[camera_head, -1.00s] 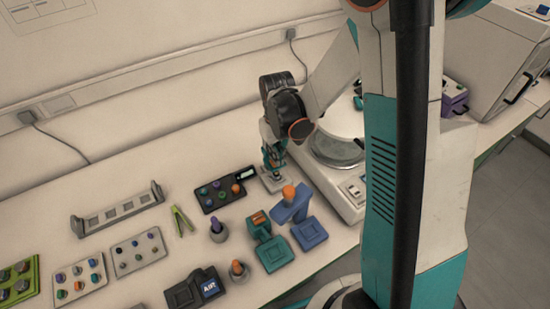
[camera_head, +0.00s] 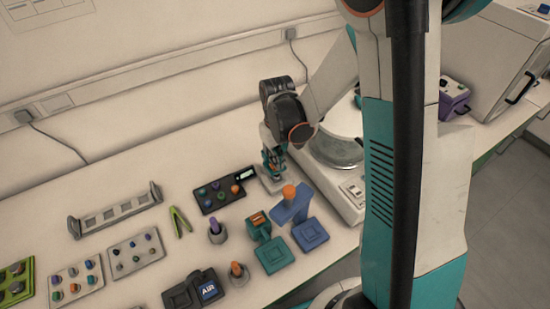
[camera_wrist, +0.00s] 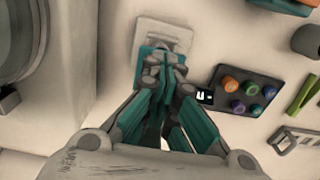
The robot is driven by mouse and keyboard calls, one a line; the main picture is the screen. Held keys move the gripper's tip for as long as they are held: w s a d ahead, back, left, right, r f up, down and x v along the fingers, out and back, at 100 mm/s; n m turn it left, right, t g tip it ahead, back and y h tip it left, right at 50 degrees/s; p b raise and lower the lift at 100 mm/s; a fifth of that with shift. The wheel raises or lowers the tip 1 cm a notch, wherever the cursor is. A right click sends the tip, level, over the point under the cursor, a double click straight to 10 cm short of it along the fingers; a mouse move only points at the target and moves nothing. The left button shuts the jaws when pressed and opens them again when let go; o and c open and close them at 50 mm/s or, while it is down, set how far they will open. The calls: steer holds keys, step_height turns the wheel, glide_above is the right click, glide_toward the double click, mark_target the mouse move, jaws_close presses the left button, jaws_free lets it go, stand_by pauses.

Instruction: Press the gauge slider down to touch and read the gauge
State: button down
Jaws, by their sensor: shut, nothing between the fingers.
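My gripper (camera_wrist: 165,66) has its fingers together and empty. Its tips are over a pale grey base plate (camera_wrist: 164,30) with a teal part (camera_wrist: 149,50), which appears to be the gauge. In the head view my gripper (camera_head: 273,167) is upright above the same pale base (camera_head: 272,184). The fingers hide most of the teal part and any slider. I cannot tell whether the tips touch it. A dark panel (camera_head: 223,190) with coloured knobs and a small lit display (camera_head: 244,174) is beside it. The display also shows in the wrist view (camera_wrist: 204,96), too small to read surely.
A white round-topped instrument (camera_head: 347,185) stands close right of my gripper. A blue stand (camera_head: 309,234) and a teal stand (camera_head: 274,254) are in front. A grey rack (camera_head: 115,211) and several knob trays lie left. The bench behind the dark panel is clear.

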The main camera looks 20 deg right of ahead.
steer(key=shift+f+b, duration=0.85)
steer(key=shift+f, duration=0.05)
stand_by(1.6)
steer(key=shift+r, duration=0.1)
steer(key=shift+r+p, duration=2.7)
steer(key=shift+r, duration=1.2)
steer(key=shift+r, duration=0.35)
steer(key=s+r+m+t, duration=0.2)
steer(key=s+r+t, duration=0.5)
steer(key=s+r, duration=0.9)
steer(key=shift+s+r, duration=0.2)
steer(key=shift+r, duration=1.05)
